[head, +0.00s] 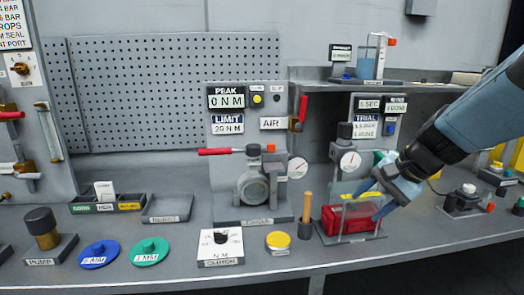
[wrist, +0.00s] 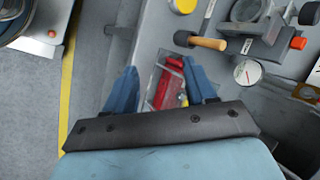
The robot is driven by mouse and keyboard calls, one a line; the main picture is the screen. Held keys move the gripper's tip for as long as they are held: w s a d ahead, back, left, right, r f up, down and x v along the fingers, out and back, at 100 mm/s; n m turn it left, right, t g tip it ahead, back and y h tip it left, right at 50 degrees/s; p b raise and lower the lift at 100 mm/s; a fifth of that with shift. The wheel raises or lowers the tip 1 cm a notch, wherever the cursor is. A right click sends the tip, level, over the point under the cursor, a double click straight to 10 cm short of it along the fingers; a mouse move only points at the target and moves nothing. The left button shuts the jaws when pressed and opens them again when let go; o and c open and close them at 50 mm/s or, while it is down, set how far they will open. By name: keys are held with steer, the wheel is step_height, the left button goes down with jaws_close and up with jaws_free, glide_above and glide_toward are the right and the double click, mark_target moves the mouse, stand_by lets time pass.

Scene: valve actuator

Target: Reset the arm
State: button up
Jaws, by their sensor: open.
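My arm reaches in from the right in the head view. My gripper (head: 369,202) is open, with its blue fingers pointing down and left at a small fixture (head: 350,238) that holds a red block (head: 352,219). In the wrist view my gripper (wrist: 160,70) has its two fingers spread, and the red block (wrist: 168,88) shows between and beyond them. I cannot tell whether the fingers touch the fixture. A wooden-handled tool (head: 306,207) stands in a dark holder just left of the fixture.
A valve actuator (head: 254,186) with a red-handled lever stands mid-bench. A gauge (head: 349,161) rises behind the fixture. A shelf (head: 400,84) overhangs at the back right.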

steer(key=s+r+n+t+h, duration=0.1)
steer(key=s+r+n+h, duration=0.4)
steer(key=s+n, duration=0.4)
steer(key=shift+a+r+n+t, duration=0.15)
steer(key=shift+a+n+t, duration=0.15)
steer(key=shift+a, duration=0.1)
stand_by(2.4)
stand_by(1.0)
